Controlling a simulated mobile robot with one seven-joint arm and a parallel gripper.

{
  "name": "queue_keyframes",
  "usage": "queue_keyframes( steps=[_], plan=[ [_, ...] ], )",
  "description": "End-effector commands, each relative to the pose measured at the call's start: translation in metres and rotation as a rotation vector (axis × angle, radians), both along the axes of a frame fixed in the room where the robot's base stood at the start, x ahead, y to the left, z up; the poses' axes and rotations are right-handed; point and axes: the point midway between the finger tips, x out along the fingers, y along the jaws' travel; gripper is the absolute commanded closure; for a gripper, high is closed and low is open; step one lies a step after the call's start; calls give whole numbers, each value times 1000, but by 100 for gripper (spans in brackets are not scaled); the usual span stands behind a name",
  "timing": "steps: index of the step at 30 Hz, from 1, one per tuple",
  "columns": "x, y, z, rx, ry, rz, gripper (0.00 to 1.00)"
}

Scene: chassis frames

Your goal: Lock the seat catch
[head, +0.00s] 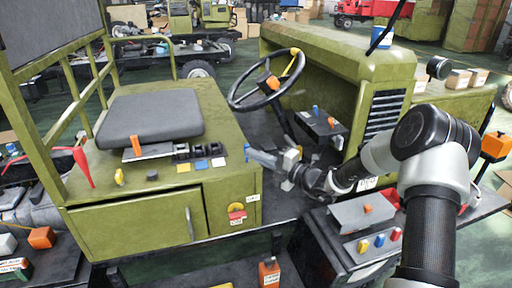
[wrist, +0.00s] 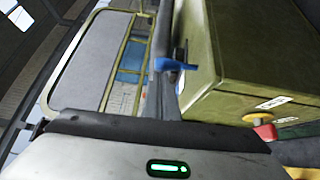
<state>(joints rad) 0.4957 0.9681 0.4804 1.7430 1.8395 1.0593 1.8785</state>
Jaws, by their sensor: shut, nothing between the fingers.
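The black seat (head: 150,118) lies on top of the green box (head: 140,225). An orange tab (head: 136,145) stands on a grey plate at the seat's front edge. A small blue lever (head: 246,152) sits at the box's right upper edge; a blue lever also shows in the wrist view (wrist: 175,65), sticking out from the box side. I cannot tell which of these is the seat catch. My gripper (head: 256,156) is shut and empty, its tips close beside the blue lever in the head view. Contact cannot be told. Its fingers are not clear in the wrist view.
The steering wheel (head: 267,80) and its column stand behind my gripper. A control console (head: 365,235) stands below my forearm. A yellow knob, switches and a green rail lie around the seat.

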Motion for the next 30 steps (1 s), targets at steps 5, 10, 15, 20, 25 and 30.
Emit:
queue_keyframes(
  steps=[5,10,15,20,25,30],
  plan=[
    [6,1,7,2,-3,0,100],
    [10,2,8,0,-3,-1,100],
    [12,3,9,1,-4,-1,100],
    [13,3,10,2,-5,-2,100],
    [13,3,11,2,-7,-2,100],
    [13,3,12,3,-8,-3,100]
  ],
)
